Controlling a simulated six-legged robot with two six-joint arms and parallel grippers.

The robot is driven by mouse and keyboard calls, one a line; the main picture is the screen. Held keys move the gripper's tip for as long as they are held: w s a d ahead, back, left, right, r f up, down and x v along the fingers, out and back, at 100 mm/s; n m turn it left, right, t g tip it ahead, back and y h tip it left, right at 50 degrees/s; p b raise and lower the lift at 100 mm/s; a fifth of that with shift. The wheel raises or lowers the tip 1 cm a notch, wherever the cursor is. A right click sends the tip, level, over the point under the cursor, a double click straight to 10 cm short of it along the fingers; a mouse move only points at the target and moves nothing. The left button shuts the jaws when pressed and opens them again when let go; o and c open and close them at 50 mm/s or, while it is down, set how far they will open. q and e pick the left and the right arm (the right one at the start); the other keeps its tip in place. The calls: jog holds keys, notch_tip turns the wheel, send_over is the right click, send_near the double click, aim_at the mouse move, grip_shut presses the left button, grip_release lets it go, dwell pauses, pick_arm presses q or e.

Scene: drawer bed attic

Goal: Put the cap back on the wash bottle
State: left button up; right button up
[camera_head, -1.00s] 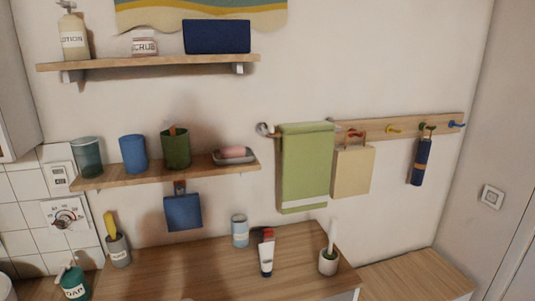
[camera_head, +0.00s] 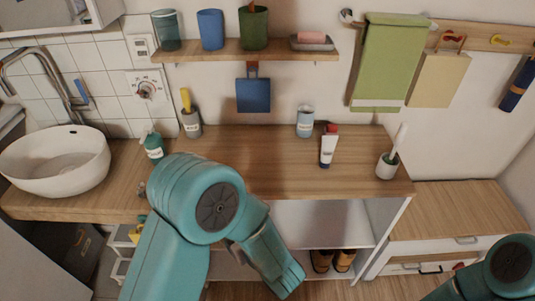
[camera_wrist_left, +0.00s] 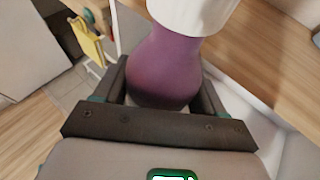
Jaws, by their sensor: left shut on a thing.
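In the left wrist view, my left gripper (camera_wrist_left: 165,72) is shut on a purple bottle-shaped thing (camera_wrist_left: 172,58) with a rounded lower end. A white part (camera_wrist_left: 195,12) of it runs out of the top of the picture; I cannot tell whether this is a label or a lid. In the head view, my left arm reaches in over the front of the wooden counter, but its gripper and the held thing are hidden or out of frame. A separate cap cannot be made out. Part of my right arm shows at the bottom right; its gripper is not in view.
The counter (camera_head: 240,160) holds a soap bottle (camera_head: 154,145), a brush cup (camera_head: 191,122), a light-blue cup (camera_head: 305,122), a tube (camera_head: 328,147) and a toothbrush holder (camera_head: 387,165). The basin (camera_head: 55,160) is left. The shelf (camera_head: 220,52) holds several cups. Lower right cabinet top (camera_head: 450,205) is clear.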

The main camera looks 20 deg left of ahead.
pick_arm(q)
jog(key=w+d+f+m+t+h, duration=0.1)
jog(key=d+m+t+h, duration=0.4)
jog(key=d, duration=1)
jog(key=m+h, duration=0.3)
jog(key=shift+w+f, duration=0.4)
